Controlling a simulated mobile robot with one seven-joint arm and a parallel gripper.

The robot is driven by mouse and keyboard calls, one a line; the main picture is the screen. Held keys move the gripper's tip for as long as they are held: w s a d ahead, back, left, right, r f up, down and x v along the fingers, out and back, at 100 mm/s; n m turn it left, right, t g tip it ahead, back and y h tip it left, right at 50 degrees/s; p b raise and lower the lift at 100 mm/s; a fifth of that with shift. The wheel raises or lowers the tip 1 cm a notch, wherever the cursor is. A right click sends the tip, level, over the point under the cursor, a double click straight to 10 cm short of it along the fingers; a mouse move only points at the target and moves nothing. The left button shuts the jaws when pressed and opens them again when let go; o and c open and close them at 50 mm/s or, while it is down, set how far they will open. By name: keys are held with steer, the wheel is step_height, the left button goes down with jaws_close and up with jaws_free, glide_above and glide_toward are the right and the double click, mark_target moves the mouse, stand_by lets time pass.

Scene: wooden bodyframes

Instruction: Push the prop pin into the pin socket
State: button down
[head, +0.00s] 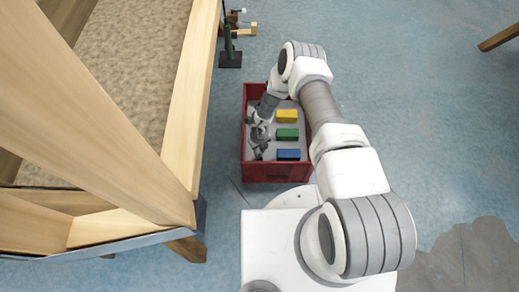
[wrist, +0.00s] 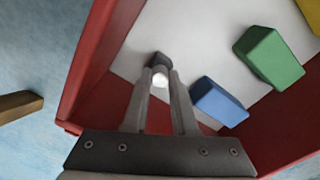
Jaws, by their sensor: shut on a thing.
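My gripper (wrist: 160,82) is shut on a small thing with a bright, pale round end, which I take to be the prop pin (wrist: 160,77). A dark piece (wrist: 158,59) shows just beyond the fingertips; I cannot tell whether it is part of the same thing. In the head view my gripper (head: 258,152) is over the left side of the red crate (head: 276,173), and the pin cannot be made out there. I cannot identify the pin socket for sure in either view.
The crate has a pale floor holding a yellow block (head: 286,116), a green block (head: 287,134) and a blue block (head: 288,154) on its right side. A wooden frame (head: 180,120) stands left. A dark green post (head: 228,45) stands behind.

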mark_target(260, 152)
steer(key=shift+f, duration=0.35)
steer(key=c, duration=0.6)
jaws_free()
step_height(260, 152, up, 18)
steer(key=p, duration=0.7)
steer(key=shift+f, duration=0.25)
